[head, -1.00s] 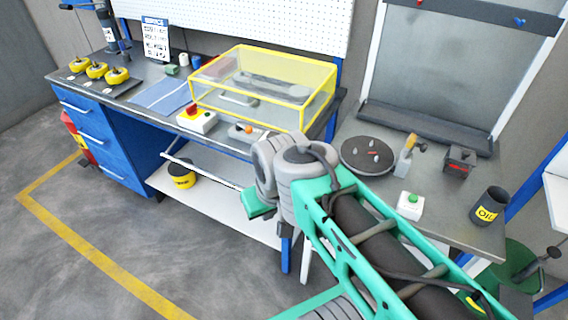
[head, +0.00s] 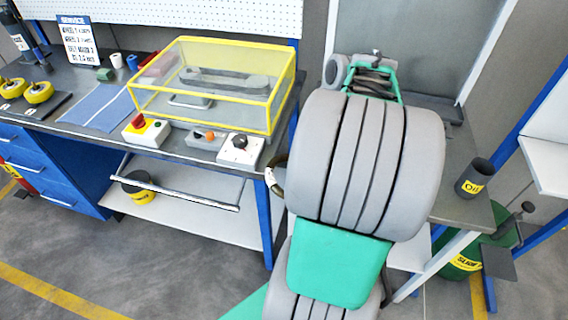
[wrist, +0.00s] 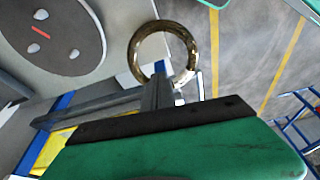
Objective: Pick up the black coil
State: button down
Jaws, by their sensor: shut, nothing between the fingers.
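My gripper (wrist: 157,93) shows in the wrist view as a grey finger pair, close together, beyond a green body with a black bar. A shiny, dark brassy ring (wrist: 137,42) stands at the fingertips. I cannot tell whether it touches them or hangs on them. Part of a ring (head: 278,178) also shows in the head view, at the left edge of my arm. I see no clearly black coil, and cannot tell whether this ring is it. My arm hides the gripper in the head view.
A yellow-framed clear case (head: 205,105) stands on the bench, with control boxes (head: 240,150) in front. A dark round plate with grey pegs (wrist: 55,38) is at the wrist view's upper left. An oil cup (head: 474,178) is on the right table. Open floor lies at lower left.

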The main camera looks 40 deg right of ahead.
aim_at(272, 183)
jog(key=p+x, duration=0.1)
jog(key=x, duration=0.8)
jog(key=shift+a+f, duration=0.1)
jog(key=shift+f, duration=0.1)
jog(key=w, duration=0.1)
jog(key=w+a, duration=0.1)
jog(key=w+a+p, duration=0.1)
jog(key=shift+w+f, duration=0.2)
jog(key=shift+w, duration=0.1)
